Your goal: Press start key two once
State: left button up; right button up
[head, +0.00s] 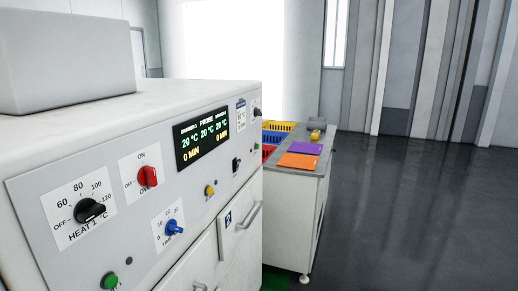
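A white cabinet with a control panel (120,180) fills the left of the head view. A green round button (110,281) sits at the panel's lower left, near the bottom edge of the picture. A smaller green button (257,146) is at the panel's far right end. No readable label tells which is start key two. A dark display (202,137) reads 20 °C three times and 0 MIN twice. Neither of my grippers is in view.
The panel also has a black heat knob (90,210), a red on/off switch (148,176), a blue timer knob (174,227) and a yellow button (210,190). Beyond stands a cart (300,210) with purple and orange sheets. Open dark floor (420,210) lies to the right.

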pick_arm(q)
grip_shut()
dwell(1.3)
